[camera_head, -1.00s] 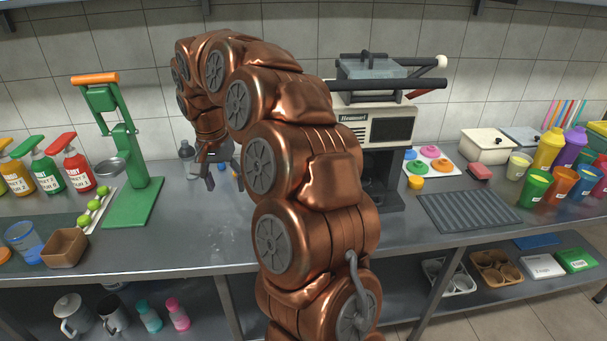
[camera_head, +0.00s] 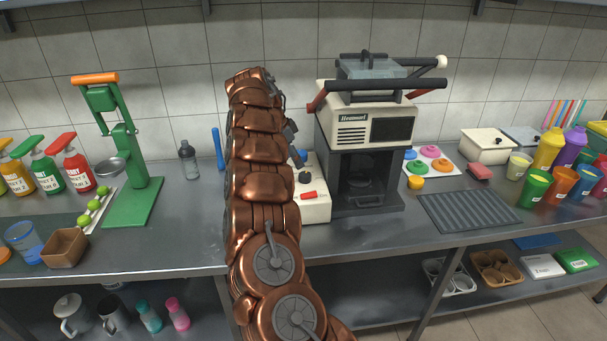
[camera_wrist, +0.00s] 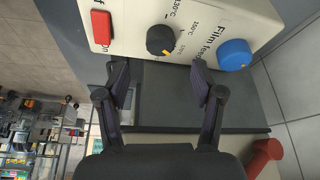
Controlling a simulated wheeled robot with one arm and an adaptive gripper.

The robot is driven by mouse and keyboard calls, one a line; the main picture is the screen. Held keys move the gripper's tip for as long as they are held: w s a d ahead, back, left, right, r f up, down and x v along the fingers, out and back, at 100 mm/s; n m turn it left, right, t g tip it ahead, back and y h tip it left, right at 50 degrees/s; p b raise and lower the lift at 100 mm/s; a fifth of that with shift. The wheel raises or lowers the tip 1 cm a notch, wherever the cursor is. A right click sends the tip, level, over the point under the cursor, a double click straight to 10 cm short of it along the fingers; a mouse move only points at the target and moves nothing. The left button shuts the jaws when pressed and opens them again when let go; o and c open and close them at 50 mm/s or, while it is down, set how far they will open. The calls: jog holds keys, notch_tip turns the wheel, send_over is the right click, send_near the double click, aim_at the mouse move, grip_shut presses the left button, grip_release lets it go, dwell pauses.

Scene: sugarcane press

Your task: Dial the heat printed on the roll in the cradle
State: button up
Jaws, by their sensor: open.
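A cream control box (camera_head: 318,210) stands left of the sealing machine (camera_head: 365,130). In the wrist view the box (camera_wrist: 128,18) carries a black dial (camera_wrist: 160,40) with a yellow mark toward the lower right, a red switch (camera_wrist: 102,27) and a blue knob (camera_wrist: 235,54).
A dark ribbed mat (camera_head: 468,210) and a tray of coloured lids (camera_head: 432,158) lie right of the machine. A green hand press (camera_head: 130,195), a grey bottle (camera_head: 188,160) and a blue stick (camera_head: 218,148) stand left. The front counter between press and arm is clear.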

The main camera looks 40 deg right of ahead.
aim_at(304, 174)
jog(key=shift+s+d+f, duration=0.1)
jog(key=shift+d+f, duration=0.05)
jog(key=shift+d, duration=0.1)
jog(key=shift+s+d+f+p, duration=0.1)
jog(key=shift+d+f+p, duration=0.2)
jog(key=shift+f, duration=0.2)
jog(key=shift+p+x, duration=0.95)
jog(key=shift+x, duration=2.2)
jog(key=c, duration=1.1)
